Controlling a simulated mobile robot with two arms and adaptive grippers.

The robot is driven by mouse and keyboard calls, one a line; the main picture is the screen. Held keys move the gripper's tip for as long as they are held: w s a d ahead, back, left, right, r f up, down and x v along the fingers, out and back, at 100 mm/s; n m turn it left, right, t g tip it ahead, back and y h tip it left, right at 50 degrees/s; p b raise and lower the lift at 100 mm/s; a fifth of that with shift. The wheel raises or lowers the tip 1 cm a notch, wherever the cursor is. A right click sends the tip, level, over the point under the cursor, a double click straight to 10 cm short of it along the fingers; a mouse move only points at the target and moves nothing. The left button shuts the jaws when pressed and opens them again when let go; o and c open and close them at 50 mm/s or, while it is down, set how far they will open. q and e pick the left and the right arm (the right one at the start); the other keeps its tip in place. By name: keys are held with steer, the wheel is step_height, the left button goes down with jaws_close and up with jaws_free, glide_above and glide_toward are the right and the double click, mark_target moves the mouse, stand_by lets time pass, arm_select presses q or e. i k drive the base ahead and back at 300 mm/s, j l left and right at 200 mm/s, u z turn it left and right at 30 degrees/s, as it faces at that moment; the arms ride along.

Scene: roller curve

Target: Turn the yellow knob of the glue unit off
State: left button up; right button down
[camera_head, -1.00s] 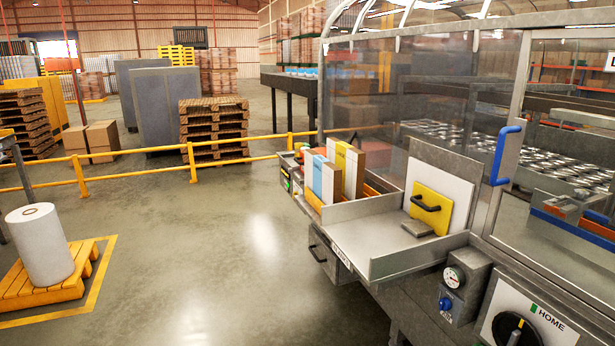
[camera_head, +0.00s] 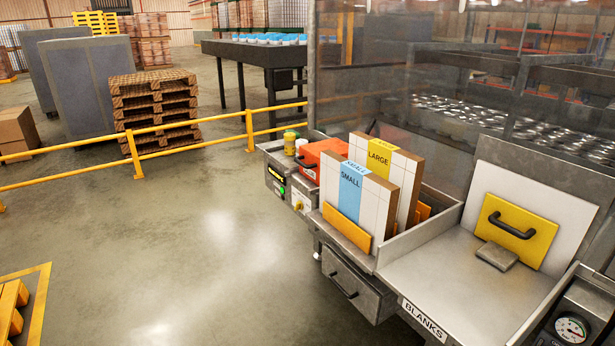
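No part is clearly labelled as the glue unit. Small grey boxes (camera_head: 273,158) at the left end of the machine carry a lit yellow-green display (camera_head: 275,174) and a green light (camera_head: 280,190). On the front of the box beside them is a small yellowish spot (camera_head: 299,204), which may be the yellow knob. It is too small to tell its setting. An orange-red case (camera_head: 322,158) with a dark handle sits just behind. Neither of my grippers is in view.
Blanks marked SMALL (camera_head: 350,190) and LARGE (camera_head: 381,162) stand right of the orange case. A drawer (camera_head: 350,285) projects below. A yellow rail (camera_head: 190,136) runs up to the machine's left end. The floor (camera_head: 190,250) in front is clear.

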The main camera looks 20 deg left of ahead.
mark_target(299, 205)
steer(key=i+j+u, duration=0.1)
steer(key=j, duration=0.25)
steer(key=i+j, duration=0.2)
steer(key=j, duration=0.2)
steer(key=i+j+u, duration=0.15)
steer(key=j, duration=0.2)
steer(key=i+j+u, duration=0.1)
steer(key=j, duration=0.25)
steer(key=i+j+z, duration=0.1)
steer(key=j, duration=0.3)
steer(key=i+j+z, duration=0.1)
steer(key=j, duration=0.3)
steer(key=i+j+z, duration=0.1)
steer(key=j, duration=0.35)
steer(key=i+j+z, duration=0.1)
steer(key=i+j, duration=0.15)
steer(key=j, duration=0.15)
